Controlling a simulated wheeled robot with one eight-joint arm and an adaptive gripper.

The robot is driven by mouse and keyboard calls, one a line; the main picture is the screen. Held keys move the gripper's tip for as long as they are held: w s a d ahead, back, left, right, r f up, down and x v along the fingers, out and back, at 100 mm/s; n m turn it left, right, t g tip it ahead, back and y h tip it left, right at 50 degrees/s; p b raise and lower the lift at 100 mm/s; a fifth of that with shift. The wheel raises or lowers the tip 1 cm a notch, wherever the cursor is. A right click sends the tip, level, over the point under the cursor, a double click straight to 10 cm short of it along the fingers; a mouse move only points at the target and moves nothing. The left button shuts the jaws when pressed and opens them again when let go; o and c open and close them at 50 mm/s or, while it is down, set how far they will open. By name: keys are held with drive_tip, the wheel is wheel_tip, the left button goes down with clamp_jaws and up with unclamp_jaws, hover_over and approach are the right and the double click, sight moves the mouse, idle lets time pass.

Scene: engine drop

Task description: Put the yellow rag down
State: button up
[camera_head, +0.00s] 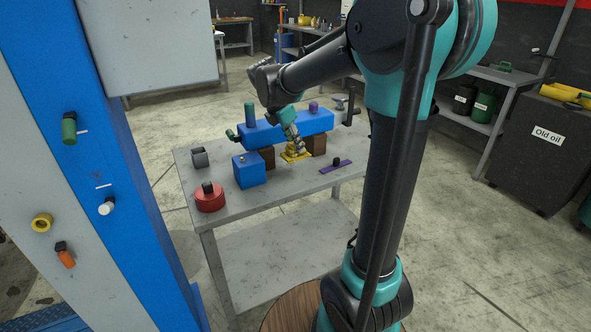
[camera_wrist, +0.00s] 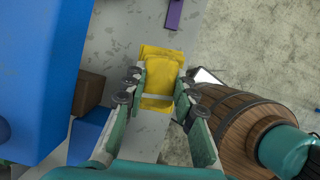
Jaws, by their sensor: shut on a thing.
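The yellow rag (camera_head: 294,157) is at the front of the blue block on the grey table (camera_head: 235,203), low over the tabletop or touching it; I cannot tell which. In the wrist view the rag (camera_wrist: 162,72) lies between my two fingers and sticks out past their tips. My gripper (camera_head: 299,148) points down at the table and is shut on the rag. In the wrist view the gripper (camera_wrist: 160,88) has a finger on each side of it. The rag's underside is hidden.
A long blue block (camera_head: 312,122) rests on brown supports behind the rag. A blue cube (camera_head: 249,170), a red round part (camera_head: 210,198) and a grey cup (camera_head: 200,158) stand to the left. A purple strip (camera_head: 335,167) lies right.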

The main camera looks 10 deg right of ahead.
wheel_tip(320, 180, down, 10)
drive_tip(key=shift+r, duration=0.15)
drive_tip(key=o, duration=1)
drive_tip(key=shift+f, duration=0.2)
drive_tip(key=s+a+f+v, duration=0.1)
drive_tip(key=v, duration=1.6)
drive_tip(key=s+d+f+m+y, duration=0.1)
drive_tip(key=s+d+f+m, duration=0.2)
drive_tip(key=s+f+m, duration=0.3)
drive_tip(key=s+d+f+m+t+y, duration=0.1)
drive_tip(key=s+d+f+m, duration=0.3)
drive_tip(key=s+f+m, duration=0.2)
drive_tip(key=s+d+f+m+t+y, duration=0.1)
drive_tip(key=s+d+f+m+y, duration=0.1)
drive_tip(key=s+f+m, duration=0.4)
wheel_tip(320, 180, down, 4)
drive_tip(key=d+m, duration=0.1)
drive_tip(key=m, duration=0.3)
drive_tip(key=shift+s+d+r+m, duration=0.2)
drive_tip(key=shift+s+d+m, duration=0.1)
drive_tip(key=shift+d, duration=0.1)
